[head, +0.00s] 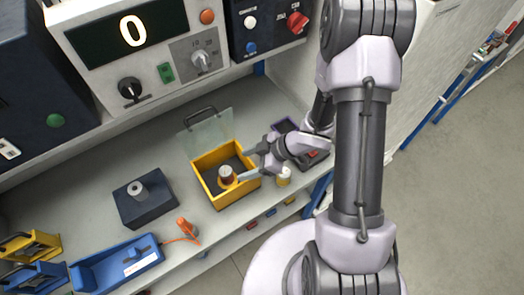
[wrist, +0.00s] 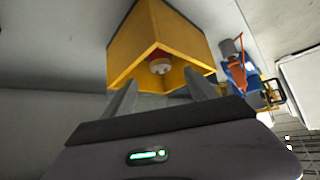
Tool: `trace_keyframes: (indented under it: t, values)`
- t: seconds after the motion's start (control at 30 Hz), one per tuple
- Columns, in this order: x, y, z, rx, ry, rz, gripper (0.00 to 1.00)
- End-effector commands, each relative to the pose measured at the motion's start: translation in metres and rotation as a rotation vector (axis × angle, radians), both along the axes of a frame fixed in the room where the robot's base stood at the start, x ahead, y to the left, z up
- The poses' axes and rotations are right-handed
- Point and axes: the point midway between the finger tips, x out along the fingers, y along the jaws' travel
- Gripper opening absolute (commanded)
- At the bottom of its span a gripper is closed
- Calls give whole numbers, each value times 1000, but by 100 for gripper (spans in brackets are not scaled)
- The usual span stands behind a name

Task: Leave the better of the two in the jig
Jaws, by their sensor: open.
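A yellow open-topped box (head: 206,187) with a raised clear lid (head: 208,133) stands on the bench. A dark red and pale cylinder (head: 226,174) stands in it; it also shows in the wrist view (wrist: 160,66). A small pale yellow cylinder (head: 284,176) stands right of the box, partly hidden by my gripper. A dark block (head: 144,204) with a grey cylinder (head: 138,190) on top stands to the left. I cannot tell which holder is the jig. My gripper (head: 247,165) is open and empty, its fingers at the box's right side, near the red cylinder.
The display (head: 132,31) above reads 0. A dark tray with a red item (head: 313,155) lies behind my gripper. An orange tool (head: 186,228) and a blue tray (head: 117,264) lie at the front left. Bench between dark block and box is clear.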

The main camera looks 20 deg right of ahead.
Motion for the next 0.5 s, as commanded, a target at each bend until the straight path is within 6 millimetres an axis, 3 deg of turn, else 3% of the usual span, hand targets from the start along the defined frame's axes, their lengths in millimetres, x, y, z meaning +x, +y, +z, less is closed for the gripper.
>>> trace_keyframes:
  t: [0.03, 0.2, 0.5]
  values:
    - [-3, -8, 14, -1, -1, -4, 66]
    - [-13, -33, 40, -1, -3, -3, 66]
    - [-19, -46, 50, -1, -1, 0, 66]
